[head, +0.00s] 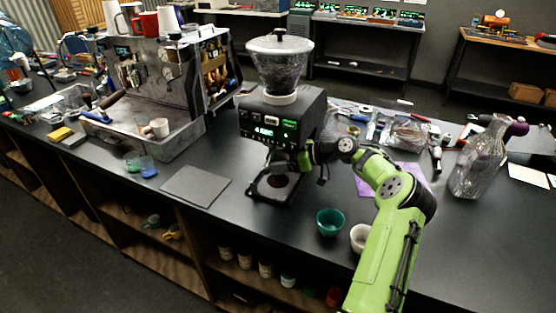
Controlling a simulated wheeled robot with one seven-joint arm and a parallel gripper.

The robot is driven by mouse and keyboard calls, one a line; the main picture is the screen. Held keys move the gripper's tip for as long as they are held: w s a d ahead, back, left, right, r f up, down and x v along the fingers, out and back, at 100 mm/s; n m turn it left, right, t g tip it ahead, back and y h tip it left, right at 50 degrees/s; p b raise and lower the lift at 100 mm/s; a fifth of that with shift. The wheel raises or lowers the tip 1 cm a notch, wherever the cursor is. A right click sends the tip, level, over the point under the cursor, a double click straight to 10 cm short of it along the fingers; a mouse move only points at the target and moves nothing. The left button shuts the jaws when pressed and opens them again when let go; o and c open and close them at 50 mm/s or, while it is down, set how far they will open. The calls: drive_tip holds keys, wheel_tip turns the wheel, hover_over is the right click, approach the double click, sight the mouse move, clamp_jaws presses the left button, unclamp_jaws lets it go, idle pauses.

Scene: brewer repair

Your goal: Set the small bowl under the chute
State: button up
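A coffee grinder (283,118) with a clear hopper and a lit display stands on the dark counter. Its chute is under the front of the body and is hard to make out. A small teal bowl (330,222) stands upright on the counter, right of and in front of the base. A whitish cup or bowl (360,238) is beside it, partly hidden by my green arm. My gripper (298,161) is at the grinder's lower front right; its fingers are too small to read.
A grey mat (196,185) lies left of the grinder. An espresso machine (155,90) stands at the left with a white cup (158,128) on its tray. Tools lie behind my arm, and a glass vessel (480,160) stands at the right. The counter's front edge is close to the bowl.

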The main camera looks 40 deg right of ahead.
drive_tip(key=shift+f+b, duration=1.3)
drive_tip(key=shift+f, duration=0.8)
drive_tip(key=o, duration=1.1)
drive_tip(key=shift+r, duration=0.1)
drive_tip(key=shift+s+d+r+p, duration=0.2)
drive_tip(key=shift+r+p, duration=0.15)
drive_tip(key=shift+p, duration=0.05)
drive_tip(key=p+v, duration=0.2)
drive_tip(key=v, duration=0.9)
drive_tip(key=shift+s+d, duration=0.1)
drive_tip(key=shift+s, duration=0.05)
